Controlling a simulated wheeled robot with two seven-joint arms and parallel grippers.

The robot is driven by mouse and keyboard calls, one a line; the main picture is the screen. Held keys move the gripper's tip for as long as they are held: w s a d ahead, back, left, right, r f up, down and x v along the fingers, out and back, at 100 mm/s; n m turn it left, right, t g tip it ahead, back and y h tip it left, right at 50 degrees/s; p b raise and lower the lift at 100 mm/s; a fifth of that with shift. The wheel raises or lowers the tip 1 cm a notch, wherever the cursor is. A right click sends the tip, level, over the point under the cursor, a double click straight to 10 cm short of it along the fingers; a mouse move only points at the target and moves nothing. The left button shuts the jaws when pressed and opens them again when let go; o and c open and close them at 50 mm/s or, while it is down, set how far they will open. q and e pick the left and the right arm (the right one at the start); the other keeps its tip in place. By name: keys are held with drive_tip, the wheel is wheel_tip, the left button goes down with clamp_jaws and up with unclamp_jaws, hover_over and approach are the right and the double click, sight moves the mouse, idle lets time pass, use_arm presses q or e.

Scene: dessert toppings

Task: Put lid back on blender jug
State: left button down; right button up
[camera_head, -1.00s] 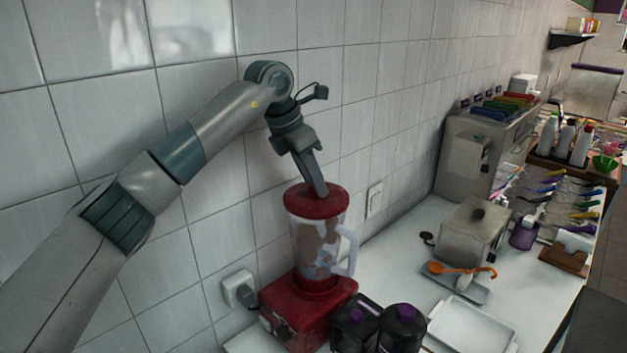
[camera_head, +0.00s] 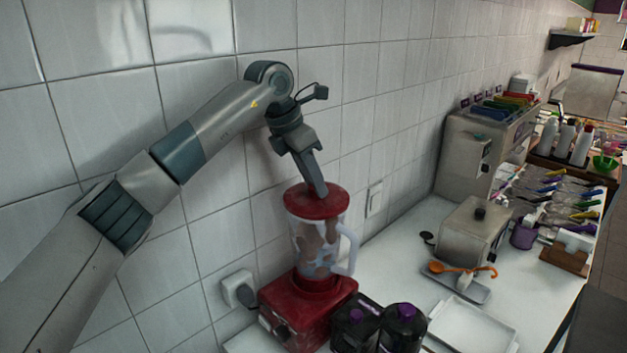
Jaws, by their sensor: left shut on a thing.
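The red lid (camera_head: 301,203) sits at the top of the clear blender jug (camera_head: 318,243), over its mouth. It looks level and touching the rim, but I cannot tell whether it is fully seated. The jug has brown smears inside and a pale handle on its right side, and stands upright on the red blender base (camera_head: 309,310). My left gripper (camera_head: 319,190) comes down from above, shut, with its fingertips at the middle of the lid. The part it grips is hidden by the fingers. My right gripper is not in view.
Two dark containers with purple caps (camera_head: 404,312) stand right of the base. A white tray (camera_head: 470,328), a steel box (camera_head: 473,235) and an orange spoon (camera_head: 465,270) lie further right on the counter. The tiled wall and a socket (camera_head: 238,288) are close behind.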

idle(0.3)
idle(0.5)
use_arm(q)
drive_tip(key=c, duration=1.3)
unclamp_jaws()
drive_tip(key=shift+o, duration=0.7)
drive_tip(key=o, duration=0.4)
drive_tip(key=shift+c, duration=0.2)
drive_tip(key=shift+r, duration=0.15)
drive_tip(key=shift+r+p, duration=1.65)
drive_tip(key=shift+r, duration=1.7)
clamp_jaws()
